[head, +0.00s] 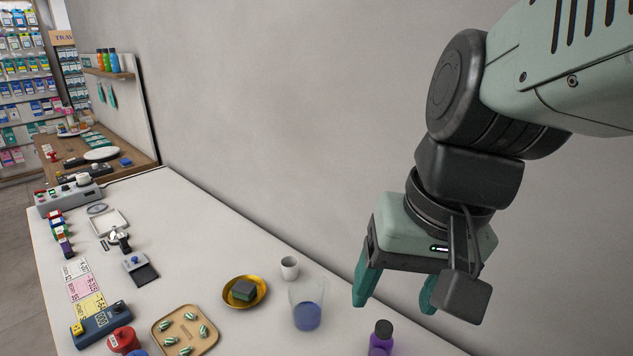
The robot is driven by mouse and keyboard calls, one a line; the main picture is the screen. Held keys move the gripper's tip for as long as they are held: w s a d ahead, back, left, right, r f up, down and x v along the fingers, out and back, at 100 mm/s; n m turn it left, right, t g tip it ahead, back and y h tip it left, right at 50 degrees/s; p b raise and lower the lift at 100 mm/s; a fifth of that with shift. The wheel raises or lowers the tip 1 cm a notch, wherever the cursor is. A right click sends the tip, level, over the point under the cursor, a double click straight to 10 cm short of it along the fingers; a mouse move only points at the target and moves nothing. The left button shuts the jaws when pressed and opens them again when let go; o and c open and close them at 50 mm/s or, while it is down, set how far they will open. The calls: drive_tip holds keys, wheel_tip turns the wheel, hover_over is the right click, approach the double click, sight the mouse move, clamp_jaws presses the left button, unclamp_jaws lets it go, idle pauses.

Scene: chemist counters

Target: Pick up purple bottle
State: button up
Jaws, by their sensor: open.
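The purple bottle (381,344) has a black cap and stands upright on the white counter at the bottom of the head view. Its lower part is cut off by the frame edge. My gripper (394,302) is above the counter with its teal fingers pointing down, spread apart. It is open and nothing shows between the fingers. The bottle's cap is just below the fingertips in the picture; the exact gap in depth is hard to tell.
Left of the bottle stand a clear beaker with blue liquid (307,316), a white cup (289,268) and a gold bowl (245,303) holding a dark block. A wooden tray (157,336) with striped pieces and a red container (123,341) are further left. A wall borders the counter.

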drive_tip(key=w+f+m+g+y, duration=0.4)
drive_tip(key=f+m+y, duration=0.25)
drive_tip(key=f, duration=0.25)
drive_tip(key=m+t, duration=1.8)
drive_tip(key=m, duration=0.5)
approach(389, 338)
drive_tip(key=shift+w+a, duration=0.35)
drive_tip(key=shift+w, duration=0.3)
drive_tip(key=shift+w+f+m+t+h, duration=0.1)
drive_tip(key=shift+w+m+t+h, duration=0.1)
drive_tip(key=shift+m+t+h, duration=0.1)
drive_tip(key=x, duration=1)
drive_tip(key=shift+a, duration=0.3)
drive_tip(key=shift+c, duration=0.2)
drive_tip(key=c, duration=1)
